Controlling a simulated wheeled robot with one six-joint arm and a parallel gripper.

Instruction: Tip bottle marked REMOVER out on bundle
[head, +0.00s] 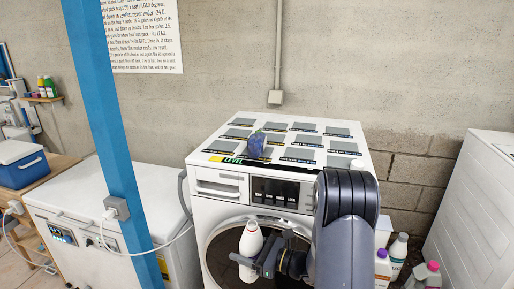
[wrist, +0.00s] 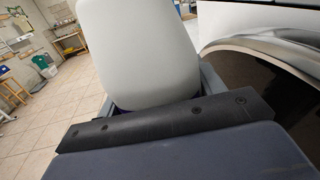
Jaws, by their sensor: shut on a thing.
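A white bottle (head: 251,240) is upright in my gripper (head: 253,264), in front of the washing machine's round door. It fills the upper middle of the wrist view (wrist: 140,50), between the jaws. No marking can be read on it in either view, so I cannot tell whether it says REMOVER. A dark blue bundle (head: 256,145) sits on top of the white washing machine (head: 217,188), toward the front left. My gripper is below and in front of the bundle, apart from it.
Grey squares with dark labels (head: 296,139) cover the machine's top. A small white thing (head: 357,165) is partly hidden behind my arm. Several bottles (head: 398,250) stand right of the machine. A blue post (head: 113,120) rises at the left, before a white chest (head: 75,205).

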